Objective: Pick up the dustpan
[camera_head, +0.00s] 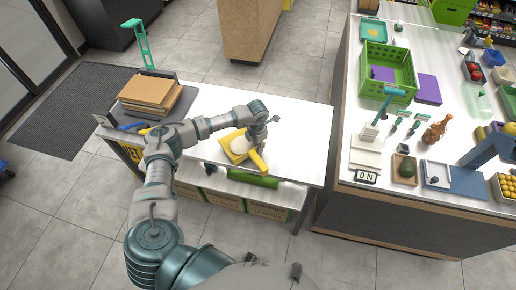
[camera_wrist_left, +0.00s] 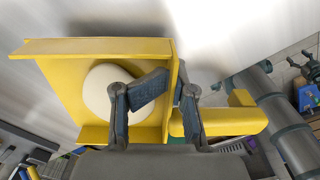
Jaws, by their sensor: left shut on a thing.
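The yellow dustpan (camera_head: 226,141) is at the middle of the white table, with its handle (camera_head: 257,161) pointing toward the front right. A round white thing (camera_head: 239,146) lies in its pan. My left gripper (camera_head: 259,139) is at the dustpan's back end, by the handle. In the left wrist view the fingers (camera_wrist_left: 174,92) are shut on the back wall of the dustpan (camera_wrist_left: 90,48), one finger on the pan side and one by the handle. I cannot tell whether the dustpan touches the table. My right gripper is not in view.
A stack of cardboard (camera_head: 150,92) lies on the table's left end. The white tabletop (camera_head: 302,125) is clear to the right. A counter on the right holds a green crate (camera_head: 373,62), an ON sign (camera_head: 366,177) and several small goods. Boxes stand below the table.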

